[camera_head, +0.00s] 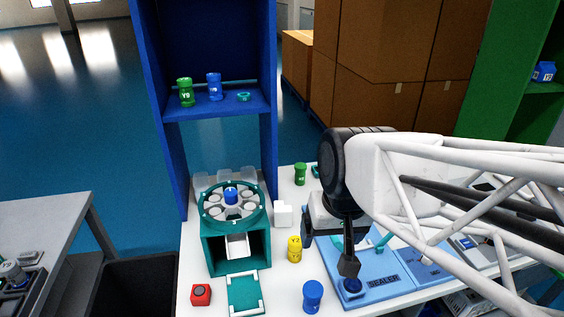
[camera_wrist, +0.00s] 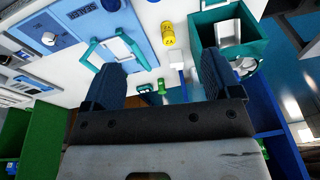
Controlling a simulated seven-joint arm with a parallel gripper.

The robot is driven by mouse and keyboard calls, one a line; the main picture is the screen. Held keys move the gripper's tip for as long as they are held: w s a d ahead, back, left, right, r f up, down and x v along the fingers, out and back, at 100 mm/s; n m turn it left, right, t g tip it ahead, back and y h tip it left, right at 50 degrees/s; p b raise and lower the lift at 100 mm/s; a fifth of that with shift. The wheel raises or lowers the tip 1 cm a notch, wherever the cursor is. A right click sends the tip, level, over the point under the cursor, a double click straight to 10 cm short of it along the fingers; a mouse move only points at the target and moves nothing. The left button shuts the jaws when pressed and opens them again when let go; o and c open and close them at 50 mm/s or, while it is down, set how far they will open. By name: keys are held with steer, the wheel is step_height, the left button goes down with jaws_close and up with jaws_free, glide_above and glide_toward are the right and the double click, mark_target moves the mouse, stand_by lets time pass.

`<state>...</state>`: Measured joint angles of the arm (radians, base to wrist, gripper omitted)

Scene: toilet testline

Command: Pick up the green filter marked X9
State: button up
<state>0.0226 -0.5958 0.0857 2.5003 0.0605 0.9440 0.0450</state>
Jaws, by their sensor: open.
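A small green filter (camera_head: 300,174) stands upright on the white table, left of my arm; its mark is too small to read surely. A green piece (camera_wrist: 161,86) shows between my fingers in the wrist view, apart from both; it looks like the same filter. Another green filter (camera_head: 185,92) stands on the blue shelf and seems marked Y9. My gripper (camera_wrist: 160,80) is open and empty, with its two dark fingers wide apart. In the head view it is over the blue sealer (camera_head: 385,280), partly hidden by my arm.
A yellow filter (camera_head: 294,249), a blue filter (camera_head: 312,296), a white block (camera_head: 283,214) and a red button box (camera_head: 201,295) stand on the table. A teal machine (camera_head: 236,255) with a round top is at left. The blue shelf (camera_head: 215,104) rises behind it.

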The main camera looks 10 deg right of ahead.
steer(key=w+a+f+m+y, duration=0.1)
steer(key=w+m+y, duration=0.4)
steer(key=w, duration=1)
steer(key=m+t+y, duration=0.4)
steer(key=m, duration=1)
glide_toward(303, 167)
steer(key=s+a+r, duration=0.7)
steer(key=s+a, duration=0.2)
steer(key=a, duration=0.3)
steer(key=w+d+f+m+t, duration=0.3)
steer(key=w+d+f+m, duration=0.4)
steer(key=w+d+f, duration=0.2)
steer(key=shift+w+d+f+t, duration=0.25)
steer(key=shift+w+f+t, duration=0.15)
steer(key=shift+f, duration=0.15)
steer(key=shift+x, duration=1.25)
steer(key=shift+a, duration=0.1)
steer(key=shift+x, duration=2.55)
